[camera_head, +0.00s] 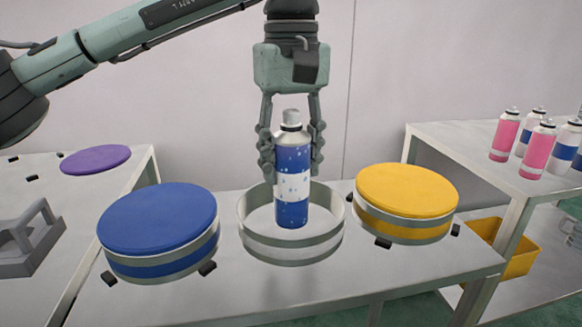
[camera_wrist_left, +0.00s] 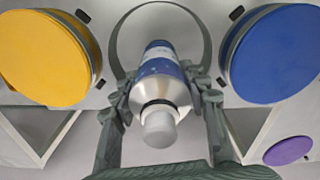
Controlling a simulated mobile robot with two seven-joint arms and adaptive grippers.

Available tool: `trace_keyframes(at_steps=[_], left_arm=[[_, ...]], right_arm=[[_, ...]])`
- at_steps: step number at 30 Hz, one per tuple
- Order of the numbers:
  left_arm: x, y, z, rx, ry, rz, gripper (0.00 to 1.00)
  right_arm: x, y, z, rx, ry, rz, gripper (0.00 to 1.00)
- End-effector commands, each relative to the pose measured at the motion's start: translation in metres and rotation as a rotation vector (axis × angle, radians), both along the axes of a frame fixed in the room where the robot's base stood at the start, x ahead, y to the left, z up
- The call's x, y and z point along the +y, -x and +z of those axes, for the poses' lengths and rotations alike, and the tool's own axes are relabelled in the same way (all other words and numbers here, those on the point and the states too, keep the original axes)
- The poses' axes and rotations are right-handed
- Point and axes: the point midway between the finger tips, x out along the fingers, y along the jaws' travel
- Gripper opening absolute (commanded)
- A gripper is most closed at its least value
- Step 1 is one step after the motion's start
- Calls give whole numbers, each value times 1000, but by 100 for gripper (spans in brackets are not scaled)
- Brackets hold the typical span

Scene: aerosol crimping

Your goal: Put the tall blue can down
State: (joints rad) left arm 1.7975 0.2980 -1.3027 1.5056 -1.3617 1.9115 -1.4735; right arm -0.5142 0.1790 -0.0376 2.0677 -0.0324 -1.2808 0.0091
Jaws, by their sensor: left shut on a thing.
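The tall blue can (camera_head: 292,185), blue and white with a silver top, is upright in the middle of the head view. My left gripper (camera_head: 291,150) is shut on it from above, one finger on each side near its upper half. The can's lower end shows within the outline of the open metal ring (camera_head: 290,247) on the table; I cannot tell whether it touches the table. In the left wrist view, the can (camera_wrist_left: 160,80) points its cap at the camera between the fingers (camera_wrist_left: 165,105), with the ring behind it. My right gripper is not in view.
A blue round pad (camera_head: 157,218) stands left of the ring and a yellow one (camera_head: 407,190) right of it. A purple disc (camera_head: 95,160) and a grey handled fixture (camera_head: 28,240) are at the left. Several pink and blue cans (camera_head: 537,150) stand on the right table above a yellow bin (camera_head: 519,252).

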Motion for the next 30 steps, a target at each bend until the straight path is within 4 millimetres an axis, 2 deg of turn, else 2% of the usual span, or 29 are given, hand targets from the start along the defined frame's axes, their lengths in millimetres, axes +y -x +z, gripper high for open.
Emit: trace_keyframes(at_steps=[3, 14, 15, 18, 20, 30], left_arm=[[0, 0, -13, 0, 1, 1, 5], [0, 0, -18, -1, 1, 1, 5], [0, 0, -18, -1, 1, 1, 45], [0, 0, -18, -1, 1, 1, 58], [0, 0, -18, -1, 1, 1, 65], [0, 0, -14, -1, 1, 1, 65]], right_arm=[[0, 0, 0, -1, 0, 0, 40], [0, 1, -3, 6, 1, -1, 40], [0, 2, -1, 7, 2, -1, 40], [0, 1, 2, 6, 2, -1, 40], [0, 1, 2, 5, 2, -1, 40], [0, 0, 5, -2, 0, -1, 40]])
